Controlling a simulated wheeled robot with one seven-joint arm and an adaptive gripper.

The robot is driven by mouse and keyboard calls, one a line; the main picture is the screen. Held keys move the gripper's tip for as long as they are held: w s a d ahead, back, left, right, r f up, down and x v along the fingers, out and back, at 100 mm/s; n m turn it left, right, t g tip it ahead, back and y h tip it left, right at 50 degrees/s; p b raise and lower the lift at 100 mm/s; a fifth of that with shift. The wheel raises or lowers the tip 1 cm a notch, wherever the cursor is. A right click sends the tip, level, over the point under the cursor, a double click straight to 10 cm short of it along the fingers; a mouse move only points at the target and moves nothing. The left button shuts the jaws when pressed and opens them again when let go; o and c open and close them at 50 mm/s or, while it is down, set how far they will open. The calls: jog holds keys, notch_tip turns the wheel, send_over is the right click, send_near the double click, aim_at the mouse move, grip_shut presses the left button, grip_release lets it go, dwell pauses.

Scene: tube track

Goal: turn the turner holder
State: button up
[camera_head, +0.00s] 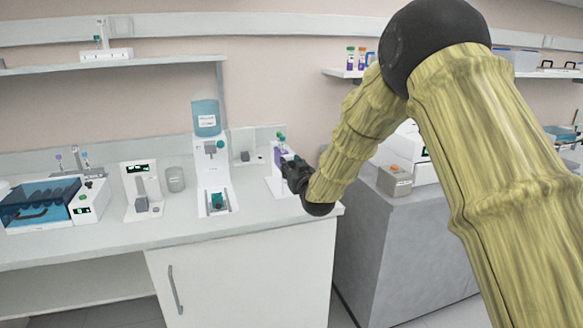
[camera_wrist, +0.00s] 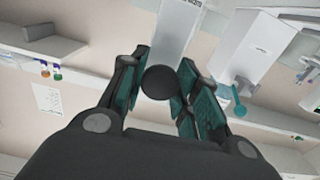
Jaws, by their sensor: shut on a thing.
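My gripper (camera_head: 294,172) is at the right end of the bench, against a small white stand (camera_head: 276,182) with purple and green parts. In the wrist view, my gripper's fingers (camera_wrist: 160,88) are on both sides of a dark round knob (camera_wrist: 158,82) and shut on it. A pale upright panel (camera_wrist: 180,28) is behind the knob. I take the knob to be the turner holder's; my gripper hides much of it in the head view, and its turn angle cannot be told.
A water dispenser with a blue bottle (camera_head: 206,118) stands left of the white stand. A grey beaker (camera_head: 175,179), a small white device (camera_head: 141,190) and a blue-lidded bath (camera_head: 38,205) stand farther left. A grey cabinet (camera_head: 375,235) is to the right, across a gap.

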jog(key=o, duration=1.1)
jog(key=shift+f, duration=0.1)
jog(key=v, duration=1.2)
jog(key=s+d+f+m+g+h+p, duration=0.1)
jog(key=s+d+f+g, duration=0.25)
jog(key=s+f, duration=0.55)
jog(key=s+d+f+m+g+h+p, duration=0.15)
jog(key=s+d+f, duration=0.3)
jog(key=f, duration=0.95)
jog(key=s+d+f+g+h+p, duration=0.1)
jog(key=s+d+f+g, duration=0.25)
jog(key=s+f, duration=0.55)
jog(key=s+d+f+g, duration=0.2)
jog(key=s+f, duration=0.3)
jog(key=s, duration=0.6)
jog(key=s+d+f+m+g+h+p, duration=0.1)
jog(key=s+d+f+g, duration=0.2)
jog(key=s, duration=0.8)
jog(key=s+d+f+g+h+p, duration=0.1)
jog(key=s+d+f+g, duration=0.1)
jog(key=s+f, duration=0.4)
jog(key=shift+s+d+f+m+g, duration=0.1)
jog(key=shift+s+g, duration=0.2)
jog(key=shift+s, duration=0.65)
jog(key=shift+s+d+f+m+g, duration=0.15)
jog(key=shift+s+g, duration=0.1)
jog(key=shift+s, duration=0.7)
jog(key=shift+s+d+f+m+g, duration=0.1)
jog(key=shift+s+g, duration=0.2)
jog(key=shift+s, duration=0.65)
